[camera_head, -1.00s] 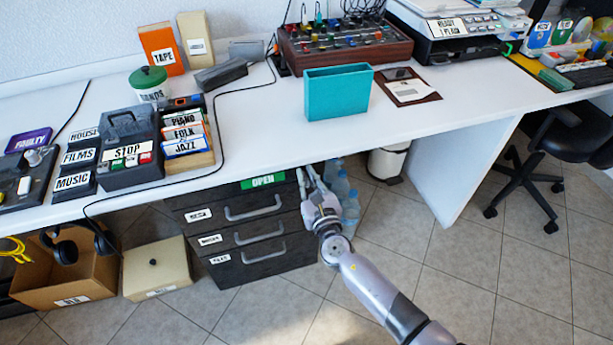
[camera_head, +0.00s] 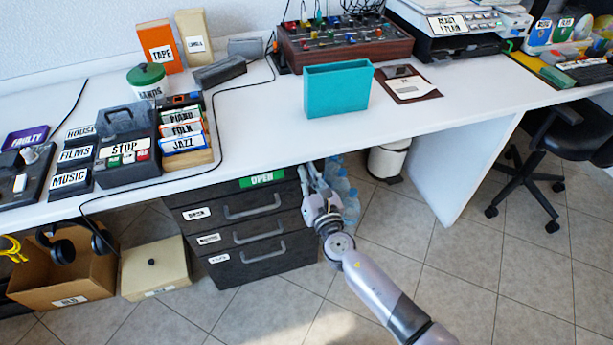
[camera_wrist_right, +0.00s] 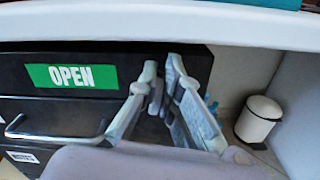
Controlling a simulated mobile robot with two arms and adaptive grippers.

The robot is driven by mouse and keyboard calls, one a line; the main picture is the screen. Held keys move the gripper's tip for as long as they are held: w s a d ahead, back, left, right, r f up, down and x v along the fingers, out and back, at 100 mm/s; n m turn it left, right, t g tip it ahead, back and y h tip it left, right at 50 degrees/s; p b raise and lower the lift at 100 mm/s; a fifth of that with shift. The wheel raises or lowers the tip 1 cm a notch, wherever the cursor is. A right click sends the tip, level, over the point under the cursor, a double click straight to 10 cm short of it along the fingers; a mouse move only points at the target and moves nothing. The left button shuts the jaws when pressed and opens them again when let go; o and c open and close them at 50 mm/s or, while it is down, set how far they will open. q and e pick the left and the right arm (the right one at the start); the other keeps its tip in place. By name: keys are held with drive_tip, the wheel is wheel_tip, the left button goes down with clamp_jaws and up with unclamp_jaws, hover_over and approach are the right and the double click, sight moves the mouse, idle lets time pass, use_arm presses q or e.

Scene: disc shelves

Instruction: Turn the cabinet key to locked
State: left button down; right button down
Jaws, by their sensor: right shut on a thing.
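The dark drawer cabinet (camera_head: 255,232) stands under the white desk. A green sign reading OPEN (camera_head: 262,179) is on its top front strip, and the sign also shows in the right wrist view (camera_wrist_right: 72,76). My right gripper (camera_head: 309,170) is at the top right of the cabinet front, just under the desk edge. In the right wrist view its fingertips (camera_wrist_right: 161,82) are close together to the right of the sign, against the dark front. They are shut on the cabinet key, which the fingers almost wholly hide. My left gripper is not in view.
The desk edge (camera_wrist_right: 160,28) runs close above the right gripper. Water bottles (camera_head: 345,195) and a white bin (camera_head: 388,160) stand right of the cabinet. A drawer handle (camera_head: 252,208) sticks out left of the gripper. The tiled floor in front is clear.

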use_arm(q)
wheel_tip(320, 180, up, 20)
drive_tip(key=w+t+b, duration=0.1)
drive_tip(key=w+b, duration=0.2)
drive_tip(key=b, duration=0.2)
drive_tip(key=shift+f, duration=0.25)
use_arm(e)
drive_tip(key=shift+w+d+f+m, duration=0.1)
drive_tip(key=shift+d+f+m, duration=0.2)
drive_tip(key=shift+m, duration=2.3)
drive_tip(key=shift+w+d+f+m, duration=0.15)
drive_tip(key=shift+f+m, duration=0.15)
drive_tip(key=shift+m, duration=2.3)
drive_tip(key=shift+s+d+f+m, duration=0.1)
drive_tip(key=shift+d+f+m, duration=0.2)
drive_tip(key=shift+m, duration=2.3)
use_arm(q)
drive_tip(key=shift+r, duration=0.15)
use_arm(e)
drive_tip(key=c, duration=1.8)
unclamp_jaws()
drive_tip(key=shift+o, duration=0.2)
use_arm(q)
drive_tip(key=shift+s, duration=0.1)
use_arm(e)
drive_tip(key=v, duration=1.2)
